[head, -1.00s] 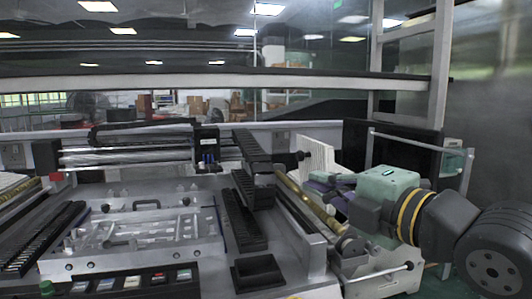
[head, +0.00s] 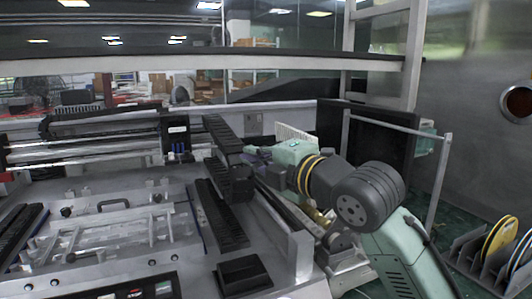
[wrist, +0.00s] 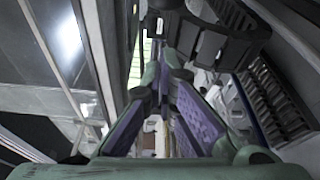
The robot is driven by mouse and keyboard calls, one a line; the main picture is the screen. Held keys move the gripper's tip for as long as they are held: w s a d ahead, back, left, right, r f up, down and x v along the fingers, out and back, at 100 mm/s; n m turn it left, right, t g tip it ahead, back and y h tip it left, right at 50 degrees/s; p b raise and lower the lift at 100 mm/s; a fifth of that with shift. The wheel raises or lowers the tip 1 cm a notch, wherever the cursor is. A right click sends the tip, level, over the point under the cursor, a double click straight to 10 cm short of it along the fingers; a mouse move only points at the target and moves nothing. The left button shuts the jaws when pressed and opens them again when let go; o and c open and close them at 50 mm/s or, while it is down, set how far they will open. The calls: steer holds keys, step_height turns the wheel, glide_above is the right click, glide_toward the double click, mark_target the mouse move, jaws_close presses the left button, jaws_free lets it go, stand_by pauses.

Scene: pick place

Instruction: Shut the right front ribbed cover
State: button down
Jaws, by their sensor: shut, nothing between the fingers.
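In the head view my gripper (head: 250,156) is beside a raised black ribbed, chain-like piece (head: 226,150) at the right of the machine. A flat black ribbed strip (head: 220,216) lies on the machine bed below it. I cannot tell for sure which of these is the ribbed cover. In the wrist view my purple-padded fingers (wrist: 174,62) are shut and empty. The black ribbed piece (wrist: 225,35) is close to the fingertips, up and to the right; I cannot tell if they touch it. The fingertips are partly hidden in the head view.
A small black open box (head: 243,272) sits at the bed's front right. A clear fixture plate (head: 110,235) with handles fills the bed's middle. A metal rail frame (head: 440,190) and a rack with discs (head: 497,240) stand at the right.

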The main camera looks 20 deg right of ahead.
steer(key=shift+s+d+r+p, duration=0.1)
steer(key=shift+d+r+p, duration=0.05)
steer(key=shift+d, duration=0.7)
steer(key=shift+s+d+r+p, duration=0.1)
steer(key=shift+d+p, duration=0.05)
steer(key=shift+d, duration=0.65)
